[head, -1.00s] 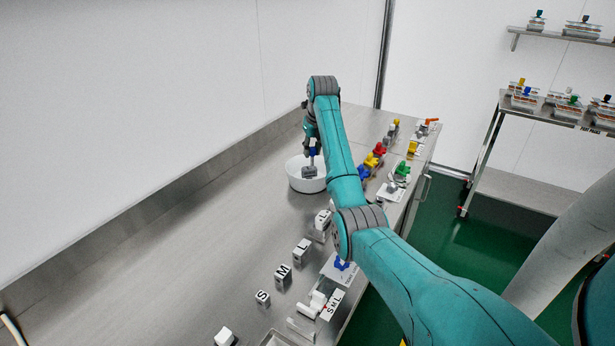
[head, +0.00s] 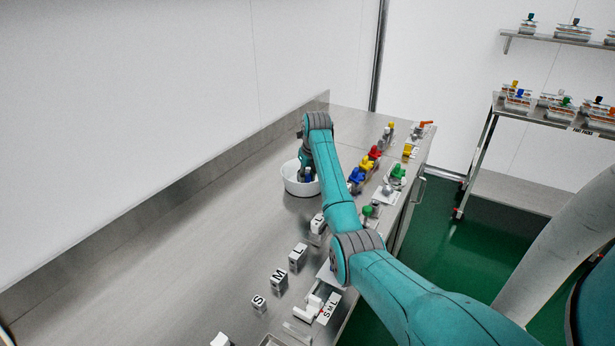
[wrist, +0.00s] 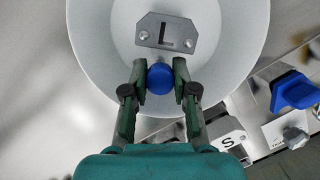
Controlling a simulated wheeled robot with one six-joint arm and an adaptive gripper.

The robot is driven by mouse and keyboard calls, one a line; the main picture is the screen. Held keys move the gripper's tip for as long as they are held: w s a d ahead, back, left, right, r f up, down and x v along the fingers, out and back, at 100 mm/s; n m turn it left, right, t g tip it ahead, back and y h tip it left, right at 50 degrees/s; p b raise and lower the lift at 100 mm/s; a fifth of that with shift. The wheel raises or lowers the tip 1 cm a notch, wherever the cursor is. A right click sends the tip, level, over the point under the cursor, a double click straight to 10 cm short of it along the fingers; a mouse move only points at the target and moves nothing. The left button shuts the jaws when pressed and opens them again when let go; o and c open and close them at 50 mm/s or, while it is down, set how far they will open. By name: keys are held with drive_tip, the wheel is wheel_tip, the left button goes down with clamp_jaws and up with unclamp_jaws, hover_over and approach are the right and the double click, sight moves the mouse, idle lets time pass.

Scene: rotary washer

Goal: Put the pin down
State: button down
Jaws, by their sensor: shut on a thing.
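The pin shows as a round blue knob (wrist: 160,79) between the fingertips in the wrist view. My gripper (wrist: 159,84) is shut on it from both sides. A grey plate marked L (wrist: 166,32), with two bolts, shows just beyond the knob; I cannot tell whether it is joined to the pin. The white round bowl (wrist: 92,42) lies behind both. In the head view my gripper (head: 307,173) is down at the bowl (head: 291,186), with a bit of blue showing at its tip. The pin's lower part is hidden.
Blocks marked S, M and L (head: 278,280) stand in a row on the steel counter (head: 190,250). Red, yellow, blue and green fixtures (head: 366,167) stand right of the bowl. The counter left of the bowl is clear. A wall (head: 180,80) runs along the back.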

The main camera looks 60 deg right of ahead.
drive_tip(key=c, duration=0.9)
unclamp_jaws()
drive_tip(key=shift+f, duration=0.1)
drive_tip(key=v, duration=1.2)
